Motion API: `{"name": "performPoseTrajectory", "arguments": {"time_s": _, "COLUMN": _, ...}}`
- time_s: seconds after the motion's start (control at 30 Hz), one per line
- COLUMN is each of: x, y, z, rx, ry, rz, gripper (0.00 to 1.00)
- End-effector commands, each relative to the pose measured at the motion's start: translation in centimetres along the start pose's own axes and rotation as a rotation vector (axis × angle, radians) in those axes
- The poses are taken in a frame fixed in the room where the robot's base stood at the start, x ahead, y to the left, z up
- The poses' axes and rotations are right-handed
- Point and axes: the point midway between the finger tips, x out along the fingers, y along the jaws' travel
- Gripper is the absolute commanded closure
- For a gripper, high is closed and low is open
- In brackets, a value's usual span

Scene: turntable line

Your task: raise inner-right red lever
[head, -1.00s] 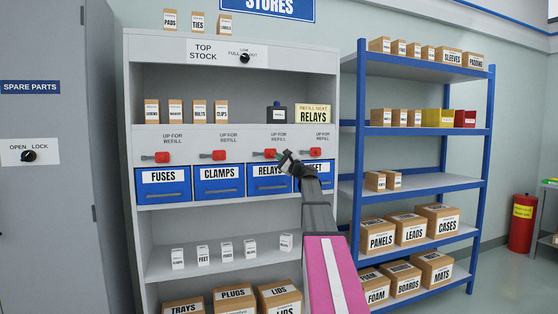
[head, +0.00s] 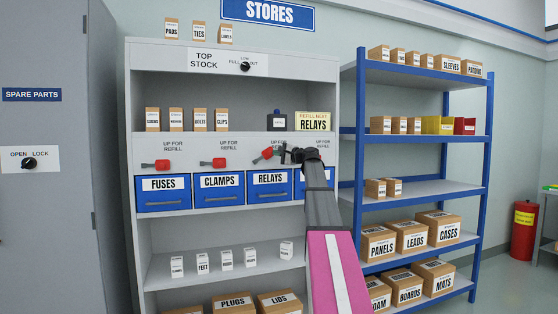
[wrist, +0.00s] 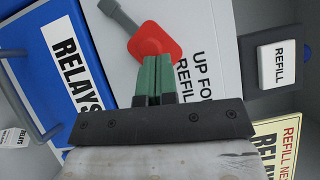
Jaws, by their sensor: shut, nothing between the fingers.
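The inner-right red lever (head: 268,153) is on the panel above the RELAYS bin (head: 270,183). Its grey handle slants left and down from the red hub. In the wrist view the lever (wrist: 153,42) shows just beyond my green fingertips. My gripper (head: 287,153) is at the panel just right of that hub. In the wrist view its fingers (wrist: 157,62) are together and empty. I cannot tell whether they touch the hub. The rightmost lever is hidden behind my gripper and arm.
The two left levers (head: 163,164) (head: 219,162) lie about level to the left. A dark REFILL switch box (head: 277,121) and the REFILL NEXT RELAYS sign (head: 312,121) are on the shelf above. The bin fronts and their handles stand just below the levers.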

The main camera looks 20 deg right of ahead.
Motion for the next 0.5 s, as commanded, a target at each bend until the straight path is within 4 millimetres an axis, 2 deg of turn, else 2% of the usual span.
{"name": "performPoseTrajectory", "arguments": {"time_s": 0.2, "x": 0.9, "y": -1.9, "z": 1.1, "rx": -0.168, "ry": -0.001, "rz": 0.12, "gripper": 1.0}}
{"name": "performPoseTrajectory", "arguments": {"time_s": 0.5, "x": 2.2, "y": -3.6, "z": 3.0, "rx": -0.398, "ry": -0.002, "rz": 0.288, "gripper": 1.0}}
